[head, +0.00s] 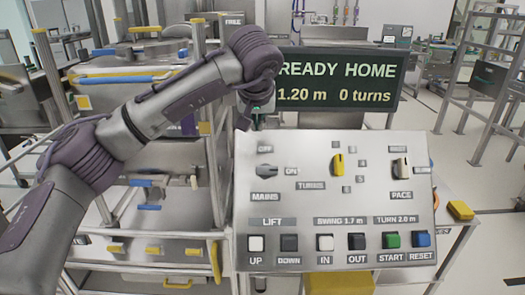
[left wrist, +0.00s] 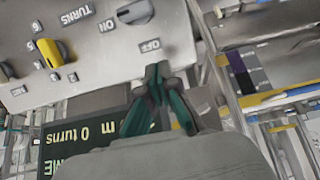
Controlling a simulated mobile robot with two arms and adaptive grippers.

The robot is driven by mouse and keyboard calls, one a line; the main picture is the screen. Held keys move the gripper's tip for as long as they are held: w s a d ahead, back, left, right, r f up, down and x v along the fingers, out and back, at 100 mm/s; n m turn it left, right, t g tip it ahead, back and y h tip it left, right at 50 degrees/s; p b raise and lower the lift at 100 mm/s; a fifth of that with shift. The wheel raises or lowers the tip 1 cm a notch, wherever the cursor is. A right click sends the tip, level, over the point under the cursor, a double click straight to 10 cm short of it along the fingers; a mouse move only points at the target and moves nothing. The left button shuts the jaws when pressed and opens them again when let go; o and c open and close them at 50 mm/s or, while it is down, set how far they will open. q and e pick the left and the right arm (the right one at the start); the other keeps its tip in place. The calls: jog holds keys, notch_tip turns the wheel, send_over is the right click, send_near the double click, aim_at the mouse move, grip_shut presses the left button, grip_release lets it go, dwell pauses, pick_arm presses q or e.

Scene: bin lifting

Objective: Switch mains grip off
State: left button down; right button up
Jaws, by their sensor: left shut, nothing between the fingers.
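The grey mains knob (head: 266,171) is at the upper left of the sloped control panel (head: 310,200), with OFF above it and ON to its right. Its grip appears to lie sideways, in line with ON. In the left wrist view, upside down, the knob (left wrist: 135,12) shows at the top edge, partly cut off. My left gripper (head: 257,116) is by the panel's upper left edge, above the knob and apart from it. In the left wrist view its green fingers (left wrist: 160,75) are shut and empty, just beside the OFF label. My right gripper is not in view.
A row of push buttons (head: 357,241) runs along the panel's lower part. The display (head: 340,80) behind reads READY HOME, 1.20 m, 0 turns. A metal frame with yellow fittings stands left.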

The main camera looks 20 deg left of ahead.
pick_arm(q)
jog(key=shift+f, duration=0.1)
jog(key=p, duration=0.3)
send_over(267, 171)
jog(key=w+a, duration=0.3)
notch_tip(267, 171, down, 8)
jog(key=shift+s+a, duration=0.1)
jog(key=shift+s, duration=0.05)
jog(key=shift+s+d+f+p, duration=0.15)
jog(key=shift+s+f+p, duration=0.25)
jog(key=shift+f, duration=0.1)
jog(key=shift+s+d+f+p, duration=0.15)
jog(key=shift+s+f+p, duration=0.1)
jog(key=shift+s+f, duration=0.2)
jog(key=shift+s+d+f, duration=0.1)
jog(key=shift+s+f, duration=0.35)
jog(key=shift+f, duration=0.1)
jog(key=shift+f, duration=0.1)
